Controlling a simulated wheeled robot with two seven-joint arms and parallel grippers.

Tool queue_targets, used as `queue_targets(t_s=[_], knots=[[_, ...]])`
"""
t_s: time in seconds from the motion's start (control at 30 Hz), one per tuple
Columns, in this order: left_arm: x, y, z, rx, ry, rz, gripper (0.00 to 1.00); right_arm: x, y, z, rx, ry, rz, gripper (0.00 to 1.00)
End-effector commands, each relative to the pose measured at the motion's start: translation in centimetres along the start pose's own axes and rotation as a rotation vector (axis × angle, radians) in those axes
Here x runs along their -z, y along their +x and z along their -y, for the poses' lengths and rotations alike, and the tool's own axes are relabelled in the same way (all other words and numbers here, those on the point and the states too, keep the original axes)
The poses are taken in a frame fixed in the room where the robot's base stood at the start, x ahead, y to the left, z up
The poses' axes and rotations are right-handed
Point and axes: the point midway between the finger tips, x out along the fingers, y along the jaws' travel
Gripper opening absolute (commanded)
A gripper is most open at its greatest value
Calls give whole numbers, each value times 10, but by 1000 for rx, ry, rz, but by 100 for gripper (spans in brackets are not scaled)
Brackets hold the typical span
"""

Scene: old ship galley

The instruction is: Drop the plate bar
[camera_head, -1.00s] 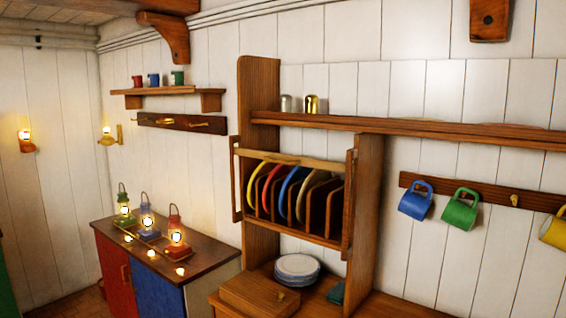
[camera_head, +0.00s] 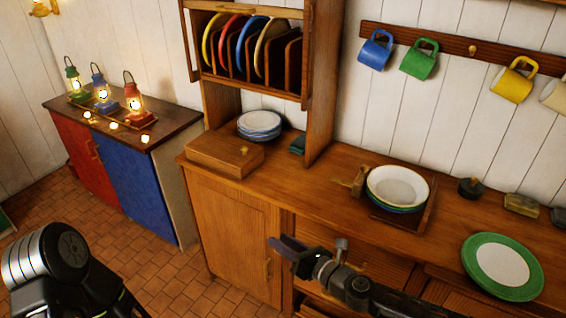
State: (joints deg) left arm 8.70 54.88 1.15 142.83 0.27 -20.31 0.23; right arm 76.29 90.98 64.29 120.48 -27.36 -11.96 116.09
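The plate rack (camera_head: 306,75) hangs on the back wall at the top of the view. Yellow (camera_head: 209,42), red (camera_head: 226,40), blue (camera_head: 243,46) and cream (camera_head: 263,50) plates stand upright in its slots. A pale wooden bar (camera_head: 270,11) runs across the rack's front near its top, close to the picture's upper edge. My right gripper (camera_head: 279,244) is in front of the counter, well below and apart from the bar. Its finger opening is not clear. My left arm shows at the lower left; its gripper is out of view.
The counter (camera_head: 325,195) holds a wooden box (camera_head: 223,155), stacked plates (camera_head: 260,122), a bowl stack (camera_head: 398,187) and a green-rimmed plate (camera_head: 502,263). Mugs hang on a rail (camera_head: 448,43) at right. Lit lanterns (camera_head: 134,98) stand on a cabinet (camera_head: 140,184) at left.

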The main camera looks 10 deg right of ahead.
Motion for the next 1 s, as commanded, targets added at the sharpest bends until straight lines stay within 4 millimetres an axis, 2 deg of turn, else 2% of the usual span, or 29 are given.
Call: queue_targets(t_s=[0.03, 0.17, 0.3, 0.4, 0.47, 0.63, 0.7, 0.8, 1.0], knots=[[0, 2, 1, 1, -1, 0, 34, 22, 4, -17, -33, -88, -48, 35], [0, 6, 3, 2, -2, 1, 34, 94, 2, -65, -150, -405, -189, 35], [-1, 12, 5, 3, -4, 2, 34, 184, -27, -109, -349, -839, -338, 35], [-1, 15, 7, 4, -5, 3, 34, 239, -61, -125, -517, -1142, -414, 35], [-1, 16, 8, 5, -6, 3, 34, 267, -83, -129, -622, -1309, -446, 35], [-1, 25, 11, 7, -7, 4, 34, 330, -154, -123, -961, -1712, -519, 35], [-2, 30, 13, 7, -7, 5, 34, 344, -177, -113, -1086, -1813, -566, 35], [-2, 35, 16, 8, -7, 7, 34, 351, -198, -96, -1215, -1930, -622, 35], [-3, 42, 18, 9, -7, 8, 34, 344, -215, -67, -1364, -2106, -700, 35]])
